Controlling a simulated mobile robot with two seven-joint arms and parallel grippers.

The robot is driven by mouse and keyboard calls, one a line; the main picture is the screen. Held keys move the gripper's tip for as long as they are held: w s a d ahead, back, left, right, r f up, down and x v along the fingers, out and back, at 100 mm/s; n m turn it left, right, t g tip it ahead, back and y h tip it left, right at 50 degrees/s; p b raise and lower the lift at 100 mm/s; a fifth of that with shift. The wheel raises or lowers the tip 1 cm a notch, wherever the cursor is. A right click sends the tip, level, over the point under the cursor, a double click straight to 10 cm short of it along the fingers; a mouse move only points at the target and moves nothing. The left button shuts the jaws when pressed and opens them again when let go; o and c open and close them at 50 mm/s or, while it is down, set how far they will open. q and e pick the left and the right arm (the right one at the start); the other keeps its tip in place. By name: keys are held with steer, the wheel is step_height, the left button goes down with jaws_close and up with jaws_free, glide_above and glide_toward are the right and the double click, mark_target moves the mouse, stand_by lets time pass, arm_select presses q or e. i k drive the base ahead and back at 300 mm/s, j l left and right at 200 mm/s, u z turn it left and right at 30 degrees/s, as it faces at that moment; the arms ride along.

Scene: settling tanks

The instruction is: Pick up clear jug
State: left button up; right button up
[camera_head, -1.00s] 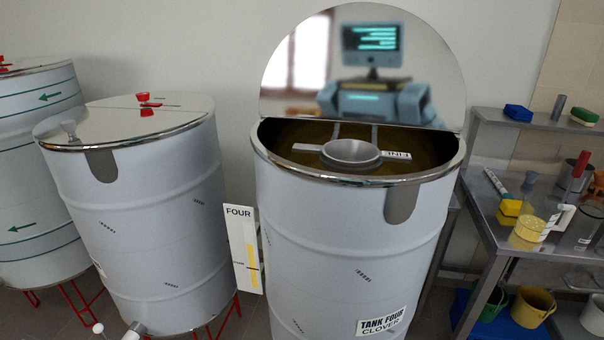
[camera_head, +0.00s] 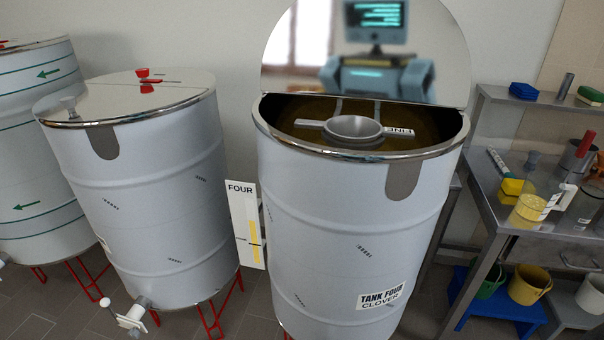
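A clear jug (camera_head: 530,208) with a white handle stands on the grey metal bench (camera_head: 497,205) at the right. Something yellow shows in its lower part. A second clear vessel (camera_head: 582,210) stands just right of it, partly behind the handle. Neither of my grippers is in view, so their distance from the jug cannot be told.
Tank four (camera_head: 330,220) stands open in the centre, a steel strainer (camera_head: 352,128) over its mouth. A lidded tank (camera_head: 150,190) stands left. Near the jug are a yellow block (camera_head: 512,187) and a red-handled pot (camera_head: 577,158). Buckets (camera_head: 528,286) sit below the bench.

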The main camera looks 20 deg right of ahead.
mark_target(539, 193)
steer(key=z, duration=2)
steer(key=i+l+u, duration=0.45)
steer(key=i+l, duration=1.3)
